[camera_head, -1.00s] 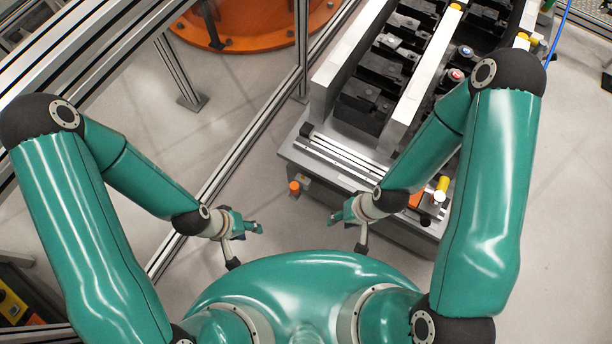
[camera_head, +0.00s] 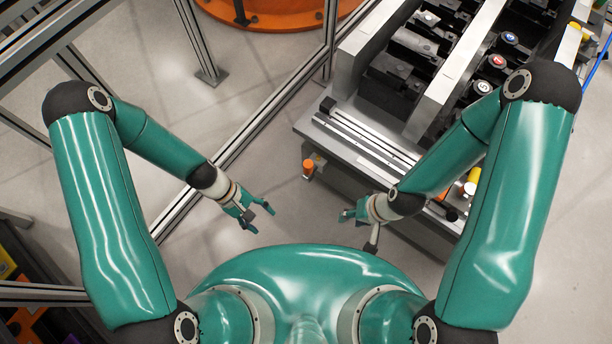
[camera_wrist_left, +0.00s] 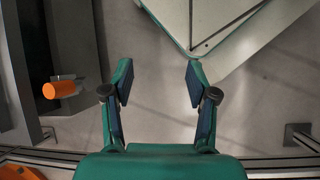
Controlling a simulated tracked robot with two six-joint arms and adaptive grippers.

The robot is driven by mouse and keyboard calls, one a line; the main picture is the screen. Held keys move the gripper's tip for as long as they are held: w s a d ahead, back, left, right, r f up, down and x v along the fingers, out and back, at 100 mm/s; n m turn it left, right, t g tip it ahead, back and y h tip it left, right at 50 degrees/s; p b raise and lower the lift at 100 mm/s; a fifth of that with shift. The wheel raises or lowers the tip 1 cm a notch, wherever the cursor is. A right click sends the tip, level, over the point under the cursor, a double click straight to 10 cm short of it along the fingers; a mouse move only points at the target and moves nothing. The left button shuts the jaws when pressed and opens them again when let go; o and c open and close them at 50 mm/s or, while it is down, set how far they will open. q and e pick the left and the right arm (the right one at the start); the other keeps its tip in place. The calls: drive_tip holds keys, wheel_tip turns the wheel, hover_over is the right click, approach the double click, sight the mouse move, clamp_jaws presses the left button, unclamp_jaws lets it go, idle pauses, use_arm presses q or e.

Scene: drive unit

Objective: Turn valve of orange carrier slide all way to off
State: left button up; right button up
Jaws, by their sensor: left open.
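A small orange cylindrical knob (camera_head: 308,167), which looks like the valve, sits on a bracket at the near left corner of the grey drive unit. In the left wrist view the orange knob (camera_wrist_left: 60,89) is at the left, lying sideways in the picture, outside the fingers. My left gripper (camera_head: 260,217) is open and empty, below and left of the knob in the head view. Its spread fingers (camera_wrist_left: 159,80) have bare floor between them. My right gripper (camera_head: 345,214) is right of and below the knob, apart from it; its finger opening is too small to tell.
The drive unit's silver rails (camera_head: 365,140) and dark blocks fill the upper right. Yellow cylinders (camera_head: 474,175) stand beside my right forearm. A metal frame post (camera_head: 205,45) and a diagonal floor rail lie left. Grey floor between the grippers and the unit is clear.

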use_arm(q)
drive_tip(key=w+d+f+n+h+b, duration=0.1)
drive_tip(key=w+f+n+h+b, duration=0.5)
drive_tip(key=f+b, duration=0.45)
drive_tip(key=n+t+h+b, duration=0.5)
drive_tip(key=t+h+b, duration=0.1)
drive_tip(key=b, duration=0.3)
approach(308, 168)
drive_tip(key=a+f, duration=0.3)
drive_tip(key=a, duration=0.3)
drive_tip(key=w+d, duration=0.1)
drive_tip(key=d, duration=0.4)
drive_tip(key=w+d+b, duration=0.1)
drive_tip(key=d, duration=0.4)
drive_tip(key=w+d+b, duration=0.1)
drive_tip(key=d, duration=0.5)
drive_tip(key=shift+w, duration=0.1)
use_arm(e)
wheel_tip(308, 168, down, 25)
